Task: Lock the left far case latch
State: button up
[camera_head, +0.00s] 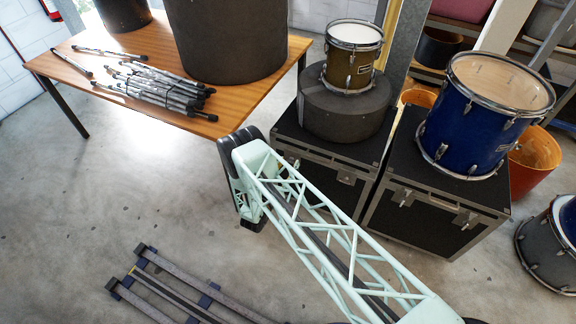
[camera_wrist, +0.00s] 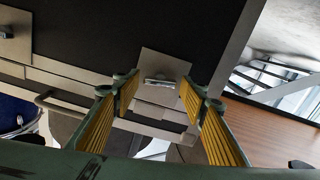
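My gripper (camera_wrist: 160,94) shows in the wrist view with its two yellow-padded fingers apart and nothing between them. Beyond the fingertips, a pale square latch plate with a small metal lever (camera_wrist: 161,81) sits on a black case face (camera_wrist: 120,35). The fingers are on either side of it in the picture; I see no contact. Whether the latch is locked I cannot tell. A second latch (camera_wrist: 12,33) is at the upper left of this view. In the head view, the left black case (camera_head: 335,153) has a visible right latch (camera_head: 347,178); my arm covers part of its front and hides my gripper.
A grey round drum case (camera_head: 343,112) and a small drum (camera_head: 352,68) stand on the left case. A blue drum (camera_head: 487,110) stands on the right case (camera_head: 420,225). A wooden table (camera_head: 70,70) holds metal stands (camera_head: 155,85). Metal rails (camera_head: 165,295) lie on the floor.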

jog(key=c, duration=0.6)
jog(key=shift+n+b, duration=0.3)
jog(key=shift+b, duration=0.05)
jog(key=shift+n+b, duration=4.1)
jog(key=shift+n, duration=3.8)
